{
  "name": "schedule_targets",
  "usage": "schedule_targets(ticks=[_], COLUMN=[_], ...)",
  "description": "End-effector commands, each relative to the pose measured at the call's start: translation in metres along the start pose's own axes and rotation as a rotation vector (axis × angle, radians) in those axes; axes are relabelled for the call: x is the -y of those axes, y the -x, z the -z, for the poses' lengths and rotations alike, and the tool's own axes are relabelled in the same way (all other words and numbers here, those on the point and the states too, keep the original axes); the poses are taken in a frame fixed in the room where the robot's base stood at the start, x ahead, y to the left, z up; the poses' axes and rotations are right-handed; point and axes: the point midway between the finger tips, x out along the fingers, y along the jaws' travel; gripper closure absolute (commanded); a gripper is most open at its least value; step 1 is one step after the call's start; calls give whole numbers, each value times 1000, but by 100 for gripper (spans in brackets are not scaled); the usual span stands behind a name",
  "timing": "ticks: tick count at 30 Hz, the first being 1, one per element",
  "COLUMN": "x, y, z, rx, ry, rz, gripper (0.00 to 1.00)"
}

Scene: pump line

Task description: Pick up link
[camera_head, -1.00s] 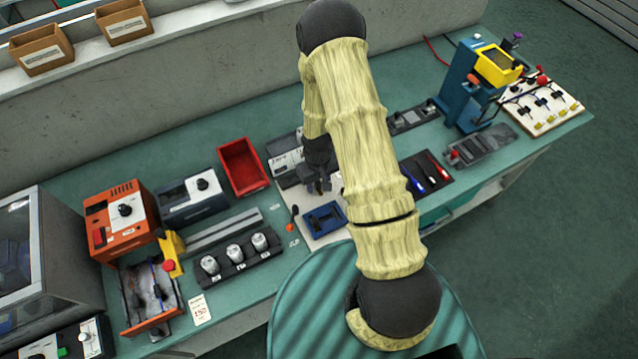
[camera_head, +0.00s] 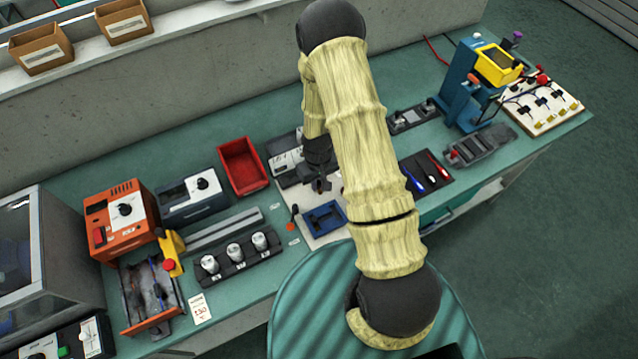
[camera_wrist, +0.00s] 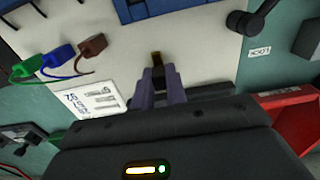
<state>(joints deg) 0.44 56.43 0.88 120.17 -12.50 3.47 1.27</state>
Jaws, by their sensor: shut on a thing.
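My gripper (camera_head: 320,187) is over the pale board behind the blue frame in the head view. In the wrist view my gripper (camera_wrist: 159,75) has its two grey fingers close together, shut on a small dark, brownish piece, the link (camera_wrist: 156,60), which sticks out a little past the fingertips. Most of the link is hidden between the fingers. In the head view it is too small to make out. I cannot tell whether it touches the board.
The blue frame (camera_head: 325,217) also shows in the wrist view (camera_wrist: 150,8). Green, blue and brown plugs (camera_wrist: 92,45) with wires and a printed card (camera_wrist: 95,101) lie beside my gripper. A red bin (camera_head: 242,166) and a black rack with white cylinders (camera_head: 236,258) stand to the left.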

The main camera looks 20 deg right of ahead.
Motion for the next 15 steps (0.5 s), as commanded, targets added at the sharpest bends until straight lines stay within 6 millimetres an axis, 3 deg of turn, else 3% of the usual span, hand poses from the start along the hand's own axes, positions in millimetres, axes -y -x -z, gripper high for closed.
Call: schedule_targets(ticks=[8,15], x=[0,-1], y=[11,44], z=[1,2], rx=[-3,-6], ry=[0,-2], rz=[0,-1], gripper=[100,100])
